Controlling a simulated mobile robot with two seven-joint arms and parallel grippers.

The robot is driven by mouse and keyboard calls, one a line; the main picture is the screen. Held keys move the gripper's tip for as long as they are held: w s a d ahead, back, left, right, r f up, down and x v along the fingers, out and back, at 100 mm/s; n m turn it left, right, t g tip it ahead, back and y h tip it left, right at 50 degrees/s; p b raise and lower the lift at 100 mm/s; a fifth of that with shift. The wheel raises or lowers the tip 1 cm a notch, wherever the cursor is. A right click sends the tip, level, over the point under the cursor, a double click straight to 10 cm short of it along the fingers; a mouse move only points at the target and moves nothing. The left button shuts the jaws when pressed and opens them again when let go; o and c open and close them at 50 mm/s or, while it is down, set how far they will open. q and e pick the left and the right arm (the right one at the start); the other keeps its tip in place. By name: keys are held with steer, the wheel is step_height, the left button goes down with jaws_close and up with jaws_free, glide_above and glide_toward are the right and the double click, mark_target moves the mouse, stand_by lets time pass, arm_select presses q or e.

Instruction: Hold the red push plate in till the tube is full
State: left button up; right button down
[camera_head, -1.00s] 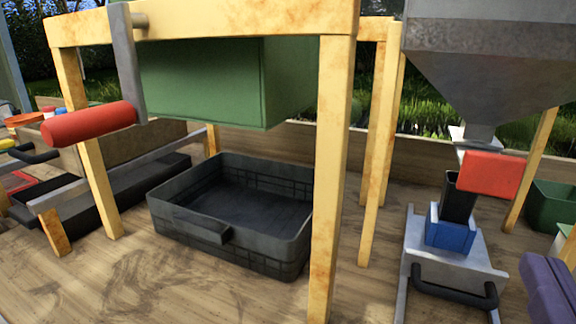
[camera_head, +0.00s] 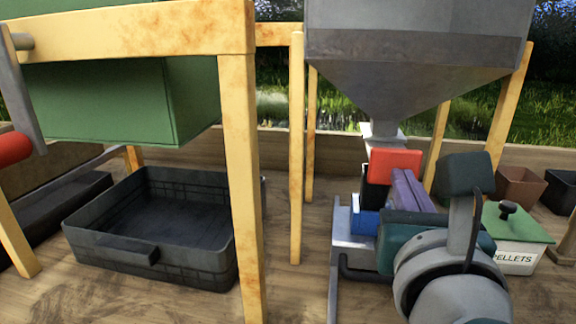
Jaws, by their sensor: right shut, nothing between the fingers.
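The red push plate (camera_head: 394,166) hangs at the spout under the grey funnel hopper (camera_head: 410,85). Below it a dark tube (camera_head: 371,194) stands in a blue holder (camera_head: 365,222) on a pale metal stand. My right gripper (camera_head: 402,176) has purple fingers, shut and empty, their tips just in front of the plate's lower right part. I cannot tell whether they touch it. The fingers and my right arm hide part of the tube and holder. The tube's fill level cannot be seen. My left gripper is not in view.
A wooden post (camera_head: 242,190) stands left of the hopper. A black crate (camera_head: 90,247) sits on the table under a green bin (camera_head: 110,100). A white pellets box (camera_head: 518,258) with green lid and brown and black pots stand at the right.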

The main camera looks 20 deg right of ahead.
mark_target(387, 148)
steer(key=shift+w+d, duration=0.3)
steer(key=shift+w, duration=0.15)
steer(key=x, duration=0.3)
steer(key=shift+d+f, duration=0.1)
steer(key=shift+f, duration=0.15)
stand_by(6.1)
steer(key=shift+d, duration=0.1)
